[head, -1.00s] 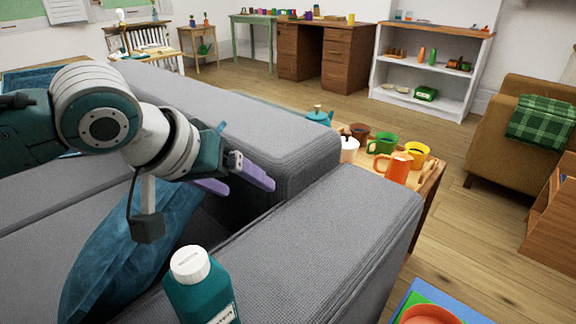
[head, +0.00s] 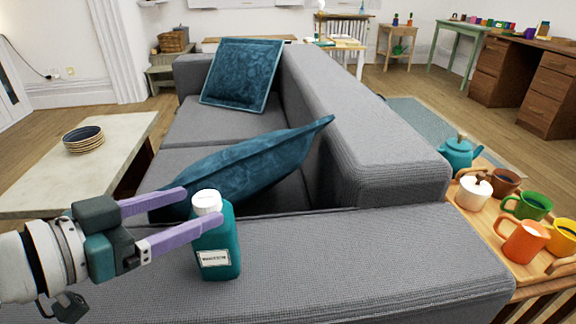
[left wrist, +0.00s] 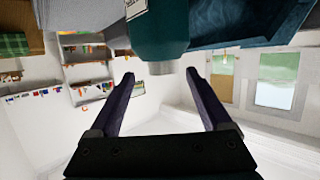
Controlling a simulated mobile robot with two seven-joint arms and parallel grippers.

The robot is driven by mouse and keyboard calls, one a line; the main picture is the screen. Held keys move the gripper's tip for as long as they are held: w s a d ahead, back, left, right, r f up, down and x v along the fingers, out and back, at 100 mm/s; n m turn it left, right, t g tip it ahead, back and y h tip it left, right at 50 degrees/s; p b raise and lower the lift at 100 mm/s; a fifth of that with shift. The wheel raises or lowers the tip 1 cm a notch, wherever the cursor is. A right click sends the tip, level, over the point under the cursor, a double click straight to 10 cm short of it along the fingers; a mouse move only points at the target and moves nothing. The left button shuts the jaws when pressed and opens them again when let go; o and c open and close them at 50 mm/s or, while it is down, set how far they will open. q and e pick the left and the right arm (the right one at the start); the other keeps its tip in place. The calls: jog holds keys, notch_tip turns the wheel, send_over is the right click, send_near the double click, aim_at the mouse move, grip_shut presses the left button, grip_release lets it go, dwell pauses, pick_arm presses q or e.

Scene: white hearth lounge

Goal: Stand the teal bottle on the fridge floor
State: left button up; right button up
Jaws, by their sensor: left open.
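The teal bottle (head: 217,250) with a white cap and a pale label stands upright on the sofa's grey armrest. My left gripper (head: 203,206) comes in from the left with its purple fingers spread at the height of the bottle's upper part. In the left wrist view the bottle (left wrist: 160,35) appears upside down at the top, just past the open fingertips (left wrist: 160,76). I cannot tell whether a finger touches it; the jaws are not closed on it. My right gripper is not in view. No fridge can be made out clearly.
The grey sofa (head: 350,125) holds two blue cushions, one leaning close behind the bottle (head: 255,165). A wooden tray (head: 505,240) with a teapot and several mugs is at the right. The armrest right of the bottle is clear.

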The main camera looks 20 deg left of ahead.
aim_at(217, 198)
pick_arm(q)
jog(key=shift+x, duration=0.95)
jog(key=x, duration=0.1)
jog(key=b+x, duration=0.1)
jog(key=x, duration=0.2)
jog(key=shift+a+f+b, duration=0.1)
jog(key=shift+a+b, duration=0.15)
jog(key=shift+b, duration=0.15)
jog(key=shift+w+d+f, duration=0.15)
jog(key=shift+w+d, duration=0.05)
jog(key=shift+w, duration=0.4)
jog(key=shift+c, duration=0.2)
jog(key=c, duration=0.4)
grip_shut()
